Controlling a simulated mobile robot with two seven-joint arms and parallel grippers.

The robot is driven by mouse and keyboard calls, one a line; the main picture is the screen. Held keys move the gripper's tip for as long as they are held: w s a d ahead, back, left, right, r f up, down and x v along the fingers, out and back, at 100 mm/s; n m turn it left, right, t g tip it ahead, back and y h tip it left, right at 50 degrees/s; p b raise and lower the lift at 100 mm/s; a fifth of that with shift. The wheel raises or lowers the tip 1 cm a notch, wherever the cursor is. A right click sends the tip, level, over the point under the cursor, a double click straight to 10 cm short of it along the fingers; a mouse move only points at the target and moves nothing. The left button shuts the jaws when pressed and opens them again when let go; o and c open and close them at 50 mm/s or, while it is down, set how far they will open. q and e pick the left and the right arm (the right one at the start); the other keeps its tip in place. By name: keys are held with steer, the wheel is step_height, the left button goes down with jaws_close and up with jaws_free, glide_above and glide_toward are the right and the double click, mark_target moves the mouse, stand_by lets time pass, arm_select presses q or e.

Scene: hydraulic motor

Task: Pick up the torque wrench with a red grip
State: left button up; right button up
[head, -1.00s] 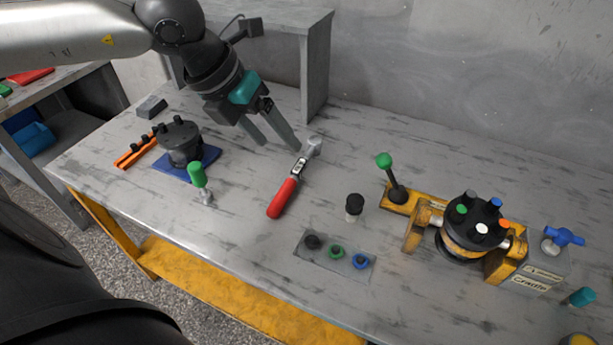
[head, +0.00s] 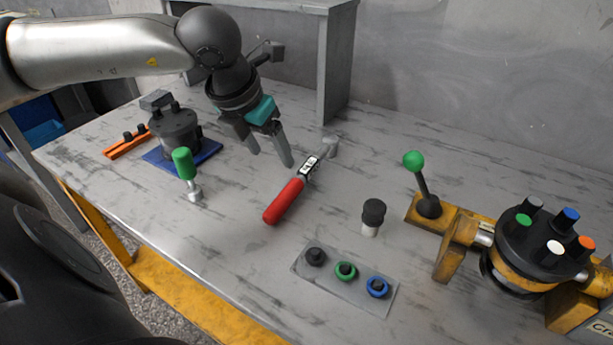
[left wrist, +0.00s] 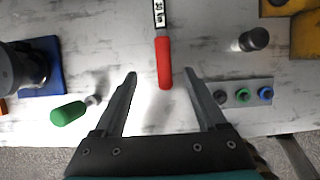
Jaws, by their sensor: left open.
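The torque wrench with a red grip (head: 285,199) lies flat on the grey table, its grey head pointing to the back right. In the left wrist view its red grip (left wrist: 163,62) lies between the lines of my fingers, just ahead of the tips. My left gripper (head: 272,158) is open and empty above the table, behind and left of the red grip in the head view. It also shows in the left wrist view (left wrist: 160,74), with fingers wide apart. My right gripper is not in view.
A dark motor part (head: 175,130) sits on a blue mat. A black-capped piece (head: 373,212) and a plate with rings (head: 327,288) lie to the right. A yellow cradle (head: 455,243) is further right.

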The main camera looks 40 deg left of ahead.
mark_target(291, 186)
arm_select(q)
steer(key=shift+x, duration=1.9)
steer(key=x, duration=0.4)
steer(key=shift+w+f+b, duration=0.1)
steer(key=shift+f+b, duration=0.15)
steer(key=shift+b, duration=0.15)
steer(key=shift+d+b+x, duration=0.15)
steer(key=shift+b+x, duration=0.2)
steer(key=shift+x, duration=0.8)
steer(key=shift+d+b+x, duration=0.15)
steer(key=shift+b+x, duration=0.15)
steer(key=shift+x, duration=0.85)
steer(key=shift+w+f, duration=0.25)
steer(key=shift+f, duration=0.25)
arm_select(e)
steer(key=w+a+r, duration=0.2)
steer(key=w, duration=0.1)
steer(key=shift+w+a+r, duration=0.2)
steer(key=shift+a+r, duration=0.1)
arm_select(q)
jaws_close()
steer(key=shift+r, duration=0.1)
